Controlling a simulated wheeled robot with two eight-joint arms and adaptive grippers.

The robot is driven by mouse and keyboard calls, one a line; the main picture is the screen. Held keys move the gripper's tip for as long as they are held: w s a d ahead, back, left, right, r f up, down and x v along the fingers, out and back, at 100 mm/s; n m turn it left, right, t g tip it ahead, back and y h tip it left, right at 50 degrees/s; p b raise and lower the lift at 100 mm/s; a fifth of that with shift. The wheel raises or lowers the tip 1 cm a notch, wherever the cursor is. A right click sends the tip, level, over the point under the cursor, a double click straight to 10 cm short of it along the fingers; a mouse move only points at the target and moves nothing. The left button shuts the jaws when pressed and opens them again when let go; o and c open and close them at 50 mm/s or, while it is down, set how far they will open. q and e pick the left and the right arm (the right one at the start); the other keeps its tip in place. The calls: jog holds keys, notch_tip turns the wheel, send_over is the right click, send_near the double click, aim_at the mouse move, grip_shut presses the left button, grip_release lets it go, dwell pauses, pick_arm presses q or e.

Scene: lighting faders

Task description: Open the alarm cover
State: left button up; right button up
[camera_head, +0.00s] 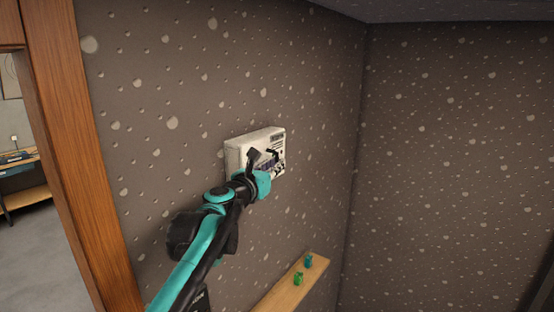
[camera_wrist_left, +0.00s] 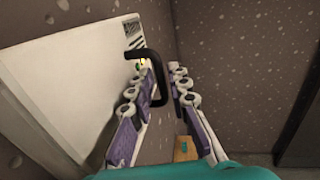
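The alarm cover is a white box (camera_head: 240,147) fixed to the wall, with printed labels on its front. In the left wrist view its white side (camera_wrist_left: 60,75) fills the left, and a black bent handle (camera_wrist_left: 160,85) sticks out from its front. The cover looks closed. My left gripper (camera_head: 266,162) is at the front of the box and hides part of it. In the left wrist view the fingers of this gripper (camera_wrist_left: 162,75) stand apart, one on each side of the handle's bar. Firm contact cannot be made out. My right gripper is not in view.
A wooden shelf (camera_head: 285,289) on the wall below carries a green item (camera_head: 298,279) and a teal item (camera_head: 308,261). A wooden door frame (camera_head: 85,150) stands at the left. A speckled wall (camera_head: 450,150) closes off the right; the space before it is clear.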

pick_arm(q)
jog(key=shift+x, duration=0.95)
jog(key=shift+r, duration=0.1)
grip_shut()
jog(key=shift+s, duration=0.1)
